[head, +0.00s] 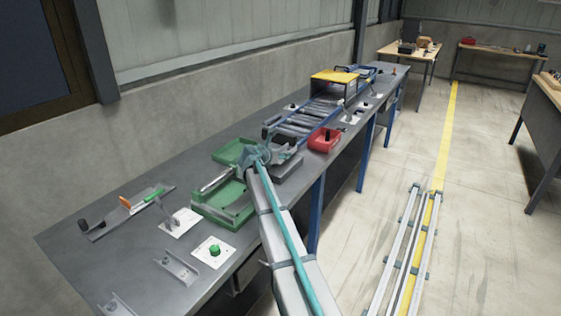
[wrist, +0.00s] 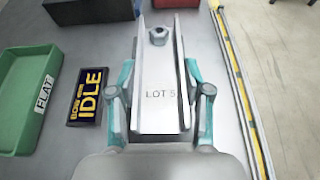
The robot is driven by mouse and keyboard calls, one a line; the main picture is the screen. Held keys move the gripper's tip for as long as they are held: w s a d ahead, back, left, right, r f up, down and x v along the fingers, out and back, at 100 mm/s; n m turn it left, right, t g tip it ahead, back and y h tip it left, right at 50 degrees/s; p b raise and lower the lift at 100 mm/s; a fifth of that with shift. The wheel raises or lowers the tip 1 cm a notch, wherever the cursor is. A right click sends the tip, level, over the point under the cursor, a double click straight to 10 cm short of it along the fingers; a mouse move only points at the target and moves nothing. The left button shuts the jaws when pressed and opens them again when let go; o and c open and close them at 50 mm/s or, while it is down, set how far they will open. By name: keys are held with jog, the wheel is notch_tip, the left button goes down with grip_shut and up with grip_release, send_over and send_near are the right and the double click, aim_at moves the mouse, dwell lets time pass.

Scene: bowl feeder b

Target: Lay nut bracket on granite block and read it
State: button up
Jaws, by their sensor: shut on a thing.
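My gripper (wrist: 160,95) is shut on the nut bracket (wrist: 158,70), a pale metal channel with two raised side walls. The fingers grip the channel from both sides. In the head view my gripper (head: 252,156) is over the bench beside the green trays, and the held bracket is hard to make out. A dark grey block (head: 287,169), likely the granite block, lies just beyond the gripper; it seems to be the dark block (wrist: 80,11) ahead in the wrist view.
A green tray labelled "FLAT" (wrist: 28,100) and a display reading "IDLE" (wrist: 87,98) lie left of the bracket. A red bin (head: 325,139) and a blue roller conveyor (head: 296,125) stand farther along. Loose brackets (head: 177,267) lie on the near bench.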

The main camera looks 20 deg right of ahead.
aim_at(281, 166)
jog(key=shift+w+d+f, duration=0.1)
jog(key=shift+w+f, duration=0.1)
jog(key=shift+w+f+p, duration=0.15)
jog(key=shift+f+p, duration=0.3)
jog(key=shift+f, duration=1.35)
jog(key=shift+f, duration=0.15)
jog(key=o, duration=1.3)
jog(key=shift+o, duration=0.2)
jog(key=shift+r, duration=0.2)
jog(key=b+v, duration=0.1)
jog(key=v, duration=1.1)
jog(key=shift+b, duration=0.3)
